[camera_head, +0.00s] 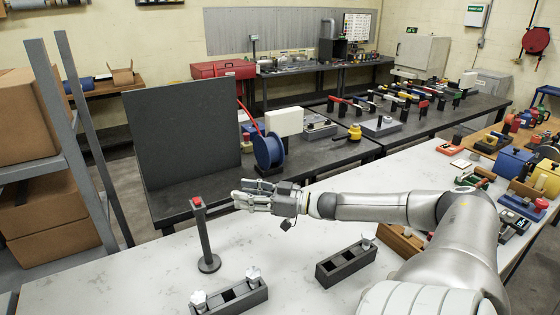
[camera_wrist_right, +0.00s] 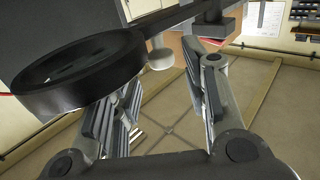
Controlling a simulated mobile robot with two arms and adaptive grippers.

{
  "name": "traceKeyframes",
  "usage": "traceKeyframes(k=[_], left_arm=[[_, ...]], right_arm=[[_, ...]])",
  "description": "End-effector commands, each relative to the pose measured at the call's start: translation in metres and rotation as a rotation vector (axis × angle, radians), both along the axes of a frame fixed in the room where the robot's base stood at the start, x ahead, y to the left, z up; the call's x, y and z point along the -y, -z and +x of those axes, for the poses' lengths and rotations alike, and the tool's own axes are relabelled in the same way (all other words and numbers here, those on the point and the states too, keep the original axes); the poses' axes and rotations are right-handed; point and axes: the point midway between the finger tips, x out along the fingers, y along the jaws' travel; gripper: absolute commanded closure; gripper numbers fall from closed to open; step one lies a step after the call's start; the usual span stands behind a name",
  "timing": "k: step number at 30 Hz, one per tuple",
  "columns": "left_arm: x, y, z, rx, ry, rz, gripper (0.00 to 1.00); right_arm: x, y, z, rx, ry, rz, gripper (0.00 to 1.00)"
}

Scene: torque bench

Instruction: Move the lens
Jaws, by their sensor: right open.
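No thing in view can be surely told as the lens. A dark post (camera_head: 204,238) with a round foot and red top (camera_head: 197,202) stands upright on the pale bench. Two dark blocks with square openings, a front one (camera_head: 232,299) and a right one (camera_head: 346,266), carry pale knobs. My left gripper is out of view.
A dark upright panel (camera_head: 185,135) and a blue reel (camera_head: 268,150) stand on the dark table behind. Cardboard boxes (camera_head: 50,207) fill a shelf at left. Tools and cases crowd the right side. The pale bench (camera_head: 130,285) is clear left of the post.

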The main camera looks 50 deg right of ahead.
Motion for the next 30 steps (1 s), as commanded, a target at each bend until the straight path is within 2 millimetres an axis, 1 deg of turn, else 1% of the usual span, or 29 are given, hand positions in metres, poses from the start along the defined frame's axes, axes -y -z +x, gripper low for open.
traceKeyframes(k=[18, 27, 30], left_arm=[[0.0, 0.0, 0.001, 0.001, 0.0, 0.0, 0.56], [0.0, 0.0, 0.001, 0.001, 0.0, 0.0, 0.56], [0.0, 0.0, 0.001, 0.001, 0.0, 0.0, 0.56]], right_arm=[[0.015, 0.001, -0.037, -0.003, -0.002, 0.0, 0.59], [0.032, 0.001, -0.074, 0.0, 0.0, 0.002, 0.59], [0.036, 0.0, -0.083, 0.001, -0.001, 0.001, 0.59]])
